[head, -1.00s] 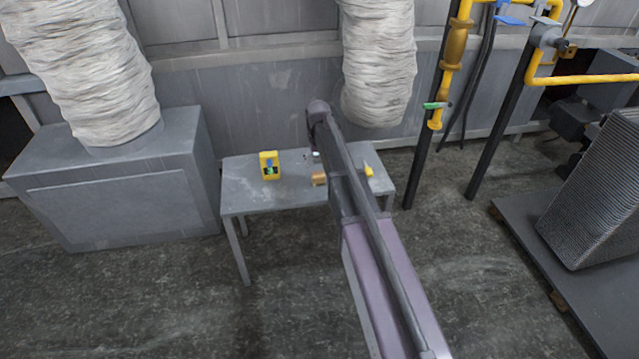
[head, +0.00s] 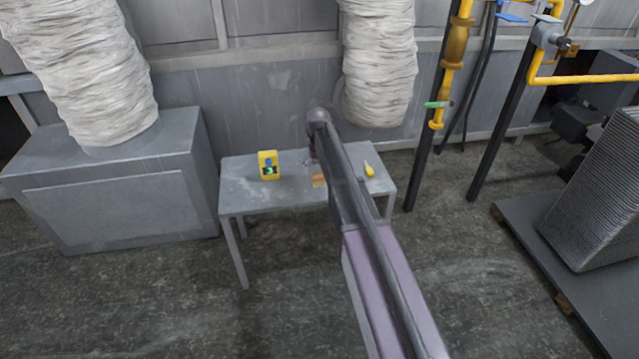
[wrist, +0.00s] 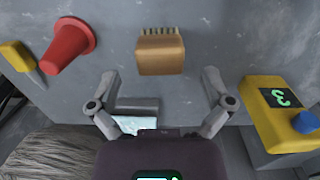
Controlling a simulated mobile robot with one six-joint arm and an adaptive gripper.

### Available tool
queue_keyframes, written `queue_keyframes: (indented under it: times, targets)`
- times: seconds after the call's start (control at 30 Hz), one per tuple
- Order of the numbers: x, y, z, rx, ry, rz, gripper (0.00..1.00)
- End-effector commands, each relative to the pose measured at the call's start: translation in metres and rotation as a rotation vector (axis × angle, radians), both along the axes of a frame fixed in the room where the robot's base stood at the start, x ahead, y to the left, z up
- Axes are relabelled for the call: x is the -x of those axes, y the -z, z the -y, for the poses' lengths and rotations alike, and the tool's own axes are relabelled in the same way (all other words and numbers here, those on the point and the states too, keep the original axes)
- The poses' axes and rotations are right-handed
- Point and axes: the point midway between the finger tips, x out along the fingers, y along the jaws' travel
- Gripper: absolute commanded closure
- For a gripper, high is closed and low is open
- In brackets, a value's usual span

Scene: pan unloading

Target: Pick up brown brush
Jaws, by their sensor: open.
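The brown brush (wrist: 161,55) lies on the grey table (wrist: 215,35), its pale bristles toward the top of the wrist view. In the head view the brush (head: 318,181) shows only in part beside my arm, which hides the rest. My gripper (wrist: 160,83) is open and empty, its two fingers spread to either side below the brush in the wrist view. The brush lies ahead of the fingertips, between their lines, and does not appear to be touched. In the head view my arm covers the gripper.
A red cone-shaped piece (wrist: 68,46) and a yellow-handled tool (wrist: 16,56) lie left of the brush in the wrist view. A yellow device with a green display (wrist: 283,112) stands at the right. Bare tabletop surrounds the brush.

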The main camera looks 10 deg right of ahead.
Motion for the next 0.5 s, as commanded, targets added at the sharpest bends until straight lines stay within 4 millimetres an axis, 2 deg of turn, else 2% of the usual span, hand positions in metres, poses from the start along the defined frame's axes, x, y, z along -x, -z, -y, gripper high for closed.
queue_keyframes:
  times: [0.03, 0.2, 0.5]
  targets:
    - [0.001, 0.008, 0.000, 0.000, 0.000, 0.000, 0.00]
    - [0.000, 0.019, 0.000, 0.000, 0.000, 0.000, 0.00]
    - [0.000, 0.024, 0.000, 0.000, 0.000, 0.000, 0.00]
